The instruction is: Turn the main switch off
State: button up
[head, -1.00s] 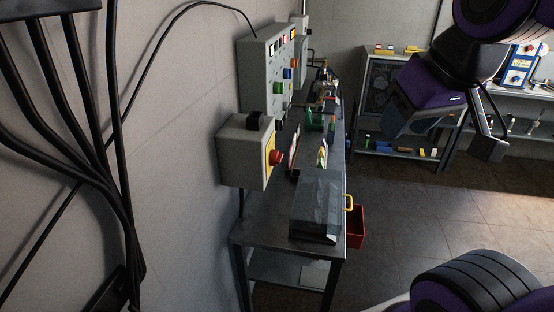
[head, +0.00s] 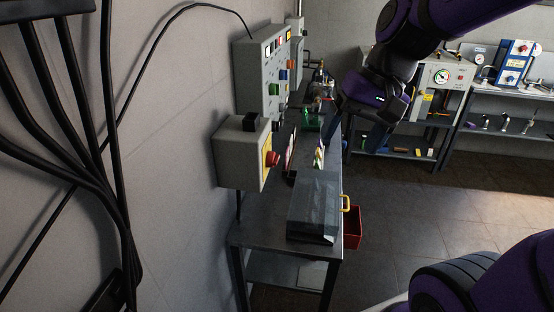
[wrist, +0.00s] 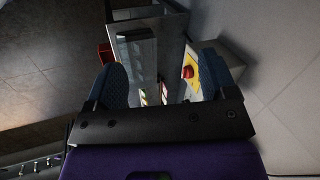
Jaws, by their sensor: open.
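The main switch (head: 271,158) is a red rotary knob on a yellow plate, on the side of a grey wall box (head: 240,152). In the wrist view the red knob (wrist: 189,72) on its yellow plate shows just inside the right finger. My gripper (head: 337,130) is open and empty, to the right of the switch in the head view and apart from it. In the wrist view my gripper (wrist: 163,82) has its two fingers spread wide. The exact angle of the knob is too small to tell.
A metal bench (head: 282,236) runs along the wall below the box, with a grey covered case (head: 315,205) on it. A control panel (head: 262,75) with coloured buttons hangs beyond the box. A red bin (head: 353,228) is beside the bench. Open floor lies to the right.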

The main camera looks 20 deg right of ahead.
jog(key=w+a+f+m+g+y, duration=0.2)
jog(key=w+f+m+y, duration=0.25)
jog(key=w, duration=0.35)
jog(key=m+t+y, duration=0.8)
jog(key=m+t, duration=0.2)
jog(key=m, duration=0.6)
send_near(277, 158)
jog(key=shift+h, duration=0.25)
jog(key=x, duration=1)
jog(key=shift+s+a+r, duration=0.1)
jog(key=shift+s+r, duration=0.05)
jog(key=c, duration=0.9)
